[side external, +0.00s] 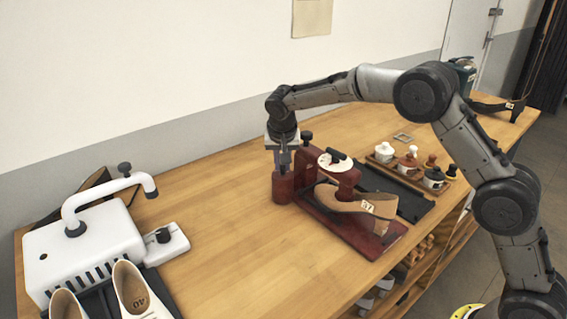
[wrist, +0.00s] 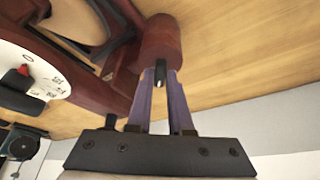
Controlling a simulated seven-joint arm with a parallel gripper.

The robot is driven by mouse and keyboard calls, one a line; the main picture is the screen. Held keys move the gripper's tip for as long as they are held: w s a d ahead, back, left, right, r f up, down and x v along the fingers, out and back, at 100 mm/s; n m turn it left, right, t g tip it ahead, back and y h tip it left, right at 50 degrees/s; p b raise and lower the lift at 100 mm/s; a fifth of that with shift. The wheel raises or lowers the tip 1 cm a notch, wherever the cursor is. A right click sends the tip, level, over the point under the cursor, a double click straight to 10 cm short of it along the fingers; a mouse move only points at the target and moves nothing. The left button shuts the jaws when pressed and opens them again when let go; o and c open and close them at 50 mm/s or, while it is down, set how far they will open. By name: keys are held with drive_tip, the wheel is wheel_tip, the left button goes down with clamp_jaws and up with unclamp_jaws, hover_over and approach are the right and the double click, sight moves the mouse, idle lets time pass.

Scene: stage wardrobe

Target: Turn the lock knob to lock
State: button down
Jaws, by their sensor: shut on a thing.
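A dark red shoe-stretching device (side external: 375,238) stands on the wooden bench, with a tan shoe marked 37 (side external: 350,199) on it. At its left end is a round red post (side external: 283,190), also large in the wrist view (wrist: 162,42). A small dark knob (wrist: 160,72) with a pale mark sits on the post's end face. My gripper (side external: 284,166) points down over the post. In the wrist view its purple fingers (wrist: 161,88) are shut on the knob. The knob is hidden by the fingers in the side view.
A white dial with a black handle (side external: 335,158) tops the device, close to my gripper; the dial also shows in the wrist view (wrist: 30,60). A dark knob (side external: 307,137) stands behind. A white machine (side external: 90,250) is at left. A tray of small jars (side external: 408,165) is at right.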

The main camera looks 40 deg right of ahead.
drive_tip(key=m+g, duration=0.1)
drive_tip(key=m, duration=0.2)
drive_tip(key=m+h, duration=0.1)
drive_tip(key=m, duration=0.1)
drive_tip(key=shift+w+a+m+g, duration=0.15)
drive_tip(key=shift+w+m+g, duration=0.05)
drive_tip(key=shift+m+g, duration=0.2)
drive_tip(key=shift+w+m+g, duration=0.15)
drive_tip(key=shift+m+g, duration=0.75)
drive_tip(key=shift+m, duration=1.3)
drive_tip(key=c, duration=0.8)
unclamp_jaws()
drive_tip(key=shift+v, duration=3.8)
drive_tip(key=shift+a, duration=0.1)
